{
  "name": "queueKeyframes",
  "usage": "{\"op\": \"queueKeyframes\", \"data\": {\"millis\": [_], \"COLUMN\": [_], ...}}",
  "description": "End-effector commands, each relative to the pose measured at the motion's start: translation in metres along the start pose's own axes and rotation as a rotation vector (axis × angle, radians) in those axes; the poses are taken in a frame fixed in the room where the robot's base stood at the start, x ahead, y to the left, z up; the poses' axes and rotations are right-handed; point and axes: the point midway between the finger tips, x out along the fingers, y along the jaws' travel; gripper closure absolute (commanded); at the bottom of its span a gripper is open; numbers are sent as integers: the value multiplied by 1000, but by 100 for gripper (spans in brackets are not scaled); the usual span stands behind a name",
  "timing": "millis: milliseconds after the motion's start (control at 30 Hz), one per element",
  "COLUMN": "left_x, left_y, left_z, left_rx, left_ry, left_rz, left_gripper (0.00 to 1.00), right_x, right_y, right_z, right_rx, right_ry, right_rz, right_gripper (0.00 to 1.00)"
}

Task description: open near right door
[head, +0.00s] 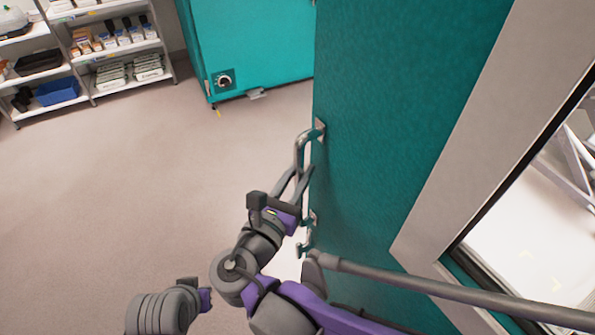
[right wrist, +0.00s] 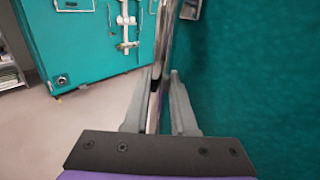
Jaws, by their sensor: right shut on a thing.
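The near right door (head: 365,130) is a tall teal panel with a pale grey frame around a window, filling the right of the head view. Its metal handle (head: 300,145) stands out from the door's left edge. My right gripper (head: 305,172) is shut on the handle. In the right wrist view its fingers (right wrist: 158,100) sit on either side of the handle bar (right wrist: 165,40), with the teal door face (right wrist: 250,80) close on the right. Part of the handle is hidden by the gripper and arm. My left gripper is not in view.
Another teal chamber (head: 255,45) with a round dark fitting (head: 223,81) stands at the back. Shelves (head: 120,50) with boxes and a blue bin (head: 57,92) stand at the far left. A grey bar (head: 450,290) crosses the lower right. The floor (head: 120,180) on the left is clear.

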Motion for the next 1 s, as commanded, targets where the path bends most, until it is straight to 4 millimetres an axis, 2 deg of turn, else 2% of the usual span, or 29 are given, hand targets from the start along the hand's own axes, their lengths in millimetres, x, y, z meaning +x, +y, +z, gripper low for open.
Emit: {"op": "queueKeyframes", "data": {"millis": [367, 400, 533, 1000], "left_x": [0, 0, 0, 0], "left_y": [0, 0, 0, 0], "left_z": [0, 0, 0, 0], "left_rx": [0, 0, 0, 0], "left_ry": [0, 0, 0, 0], "left_rz": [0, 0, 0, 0], "left_gripper": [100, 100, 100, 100], "right_x": [0, 0, 0, 1], "right_y": [0, 0, 0, 0], "right_z": [1, 1, 1, 0], "right_rx": [0, 0, 0, 0], "right_ry": [-2, -2, -1, 0], "right_rz": [0, 0, 0, 0], "right_gripper": [100, 70, 47, 45]}}
